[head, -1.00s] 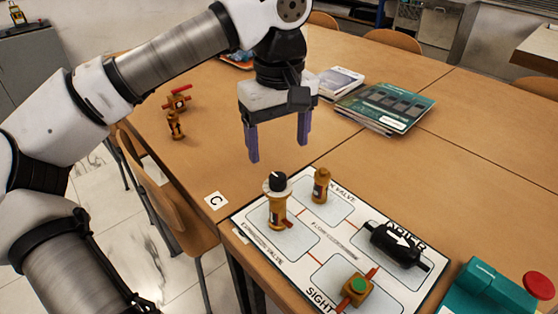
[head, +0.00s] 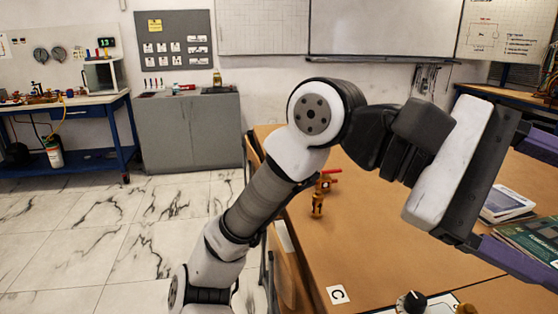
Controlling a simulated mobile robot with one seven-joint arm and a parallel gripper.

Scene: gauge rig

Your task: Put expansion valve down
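The expansion valve (head: 411,303) shows only its black knob with a white pointer, at the bottom edge of the head view; its brass body is cut off. It stands at the corner of the white labelled board (head: 385,311), of which only a sliver shows. My gripper (head: 543,205) is at the right, above the table and apart from the valve. Its two purple fingers are spread wide with nothing visible between them, and their tips run to or past the right edge.
Brass valve parts (head: 318,203), one with a red handle (head: 330,171), stand on the table (head: 380,220) behind my arm. A "C" card (head: 338,295) lies near the table's left edge. Books (head: 505,203) lie at right. A grey cabinet (head: 190,130) and blue workbench (head: 70,110) stand behind.

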